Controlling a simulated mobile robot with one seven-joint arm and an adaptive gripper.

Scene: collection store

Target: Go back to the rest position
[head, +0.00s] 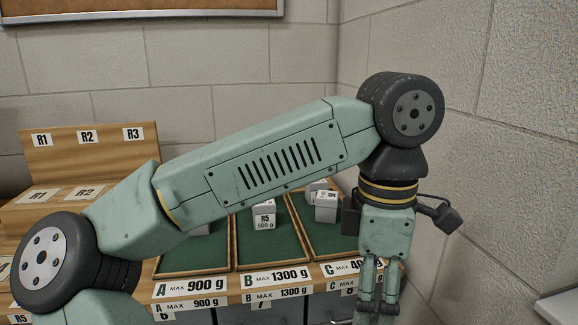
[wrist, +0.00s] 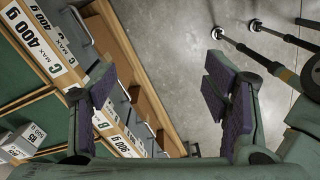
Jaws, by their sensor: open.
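My gripper (head: 378,300) hangs pointing down at the right front of the wooden bench, in front of the tray marked C. In the wrist view my gripper (wrist: 165,105) has its two purple-padded fingers wide apart, with nothing between them but the bench front and the grey floor. My green arm reaches across the head view from lower left to upper right and hides part of the trays and bench.
Green-lined trays marked A (head: 190,287), B (head: 243,280) and C (head: 330,269) hold pale blocks, one labelled R5 500 g (head: 264,216). A stepped stand (head: 90,160) is at left. A block wall (head: 500,130) rises close at right. Floor (wrist: 190,40) lies before the bench.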

